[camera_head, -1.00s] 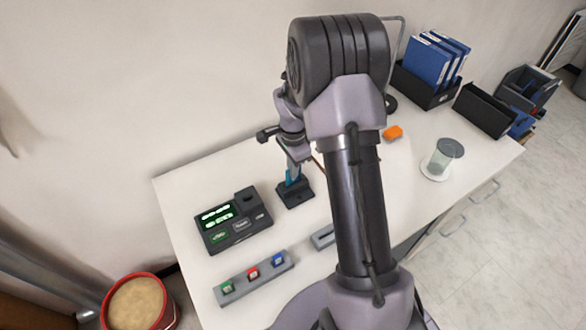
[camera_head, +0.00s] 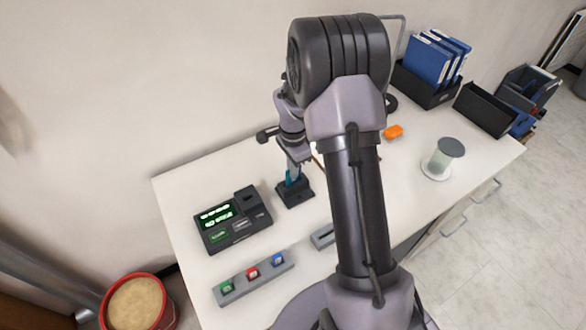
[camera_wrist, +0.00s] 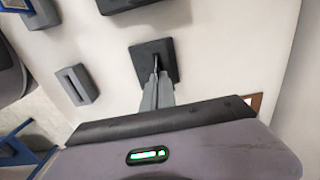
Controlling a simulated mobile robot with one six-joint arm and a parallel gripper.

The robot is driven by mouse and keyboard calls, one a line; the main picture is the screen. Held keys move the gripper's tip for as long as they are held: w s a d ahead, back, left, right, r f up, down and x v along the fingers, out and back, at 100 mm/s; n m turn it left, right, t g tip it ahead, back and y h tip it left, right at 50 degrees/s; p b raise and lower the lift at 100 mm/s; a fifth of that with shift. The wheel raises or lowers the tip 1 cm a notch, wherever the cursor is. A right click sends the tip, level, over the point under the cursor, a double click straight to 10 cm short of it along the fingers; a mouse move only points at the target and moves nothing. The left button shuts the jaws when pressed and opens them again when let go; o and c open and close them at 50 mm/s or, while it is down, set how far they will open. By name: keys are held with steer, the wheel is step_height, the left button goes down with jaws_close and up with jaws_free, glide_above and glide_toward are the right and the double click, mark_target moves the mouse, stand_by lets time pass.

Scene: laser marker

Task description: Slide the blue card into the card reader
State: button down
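The card reader (camera_head: 295,194) is a black slotted block on the table, just right of the display unit. It also shows in the wrist view (camera_wrist: 166,50). My gripper (camera_head: 293,176) points down over it, with its grey fingers (camera_wrist: 157,82) close together. The teal-blue card (camera_head: 288,181) shows as a narrow upright strip around the fingers, its lower end at the reader's top. In the wrist view it appears only as a thin dark edge. How deep it sits in the slot cannot be told.
The black display unit (camera_head: 232,234) with green readouts stands left of the reader. A grey rack (camera_head: 235,291) holds green, red and blue pieces. A grey slotted block (camera_wrist: 77,86) stands nearby with an empty slot.

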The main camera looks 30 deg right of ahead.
steer(key=shift+f+b, duration=0.5)
steer(key=shift+f, duration=0.15)
steer(key=c, duration=2.1)
jaws_free()
steer(key=shift+c, duration=0.2)
steer(key=o, duration=0.5)
steer(key=shift+r, duration=0.15)
step_height(320, 180, up, 23)
steer(key=p, duration=1.1)
steer(key=shift+r, duration=0.15)
